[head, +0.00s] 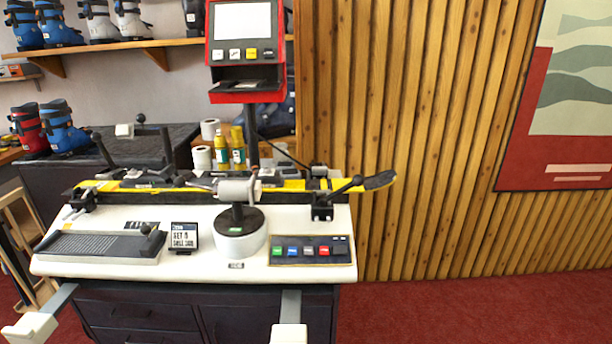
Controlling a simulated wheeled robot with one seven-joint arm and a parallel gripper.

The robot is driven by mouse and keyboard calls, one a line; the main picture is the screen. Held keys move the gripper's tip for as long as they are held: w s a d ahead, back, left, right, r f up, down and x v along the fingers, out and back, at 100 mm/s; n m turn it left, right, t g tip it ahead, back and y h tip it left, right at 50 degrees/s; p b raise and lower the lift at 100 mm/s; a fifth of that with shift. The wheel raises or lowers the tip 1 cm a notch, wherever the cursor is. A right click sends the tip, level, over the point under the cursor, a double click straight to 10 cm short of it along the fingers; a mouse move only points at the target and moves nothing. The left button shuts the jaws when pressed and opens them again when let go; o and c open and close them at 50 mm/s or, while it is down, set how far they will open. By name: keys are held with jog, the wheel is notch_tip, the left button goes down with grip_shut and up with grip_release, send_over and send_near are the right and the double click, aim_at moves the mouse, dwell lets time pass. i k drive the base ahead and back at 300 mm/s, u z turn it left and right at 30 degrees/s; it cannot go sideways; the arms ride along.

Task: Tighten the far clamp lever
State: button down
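A yellow and black ski (150,186) lies across the white-topped bench (190,213), its black tip at the right. A second black clamp (82,200) sits at the left end. A dark upright lever (103,151) stands behind the ski at the left, and another (167,146) stands farther right. I cannot tell for certain which lever is the far one, nor how tight any is.
A round white unit (240,243) with a dark top and grey cylinder stands before the ski. A button panel (308,251), small sign (184,237) and ribbed tray (100,246) lie along the front. Bottles (238,148) and a red terminal (245,45) stand behind. Red floor is clear at right.

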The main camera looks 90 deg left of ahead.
aim_at(358, 180)
jog(key=u, duration=2.55)
jog(key=i, duration=1)
jog(key=u, duration=0.3)
jog(key=k, duration=0.8)
jog(key=z, duration=0.15)
